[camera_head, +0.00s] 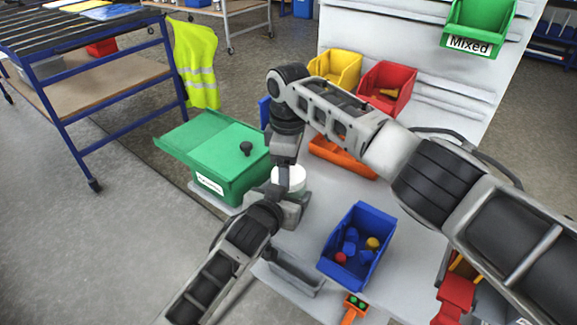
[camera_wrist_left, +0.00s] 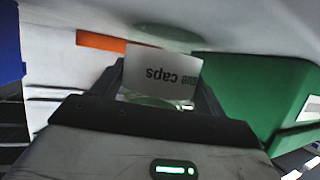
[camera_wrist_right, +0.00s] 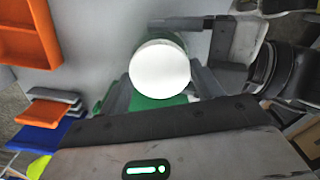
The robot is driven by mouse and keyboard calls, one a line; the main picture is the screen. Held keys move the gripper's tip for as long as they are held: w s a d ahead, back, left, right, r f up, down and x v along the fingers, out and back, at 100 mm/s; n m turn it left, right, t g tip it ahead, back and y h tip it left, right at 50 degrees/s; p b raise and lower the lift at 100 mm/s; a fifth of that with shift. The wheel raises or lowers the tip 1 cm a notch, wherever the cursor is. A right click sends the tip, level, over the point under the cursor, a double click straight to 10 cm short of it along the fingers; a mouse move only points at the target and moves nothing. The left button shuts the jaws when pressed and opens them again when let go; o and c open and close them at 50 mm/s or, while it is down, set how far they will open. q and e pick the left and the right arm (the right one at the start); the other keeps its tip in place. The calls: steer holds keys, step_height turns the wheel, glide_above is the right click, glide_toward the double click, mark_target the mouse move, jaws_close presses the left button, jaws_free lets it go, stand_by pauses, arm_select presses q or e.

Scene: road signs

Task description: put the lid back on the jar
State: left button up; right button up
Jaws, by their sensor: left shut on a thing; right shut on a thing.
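The jar (camera_head: 297,199) is greenish and stands on the grey bench, mostly hidden behind my grippers in the head view. Its white label (camera_wrist_left: 163,72) reads "Blue caps", upside down, in the left wrist view. My left gripper (camera_wrist_left: 160,80) is shut on the jar's side. The round white lid (camera_head: 290,178) is right over the jar's top. It shows face-on in the right wrist view (camera_wrist_right: 160,68). My right gripper (camera_wrist_right: 160,85) is shut on the lid from above. I cannot tell whether the lid is seated on the rim.
A green box (camera_head: 230,175) with a lid stands just left of the jar. An orange tray (camera_head: 345,157) lies behind it. A blue bin (camera_head: 359,244) with small caps stands at front right. Yellow (camera_head: 336,67) and red (camera_head: 386,86) bins are at the back panel.

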steer(key=m, duration=0.2)
steer(key=shift+m, duration=0.3)
steer(key=o, duration=1.1)
steer(key=shift+s+a, duration=0.1)
steer(key=shift+r, duration=2.35)
steer(key=shift+c, duration=0.4)
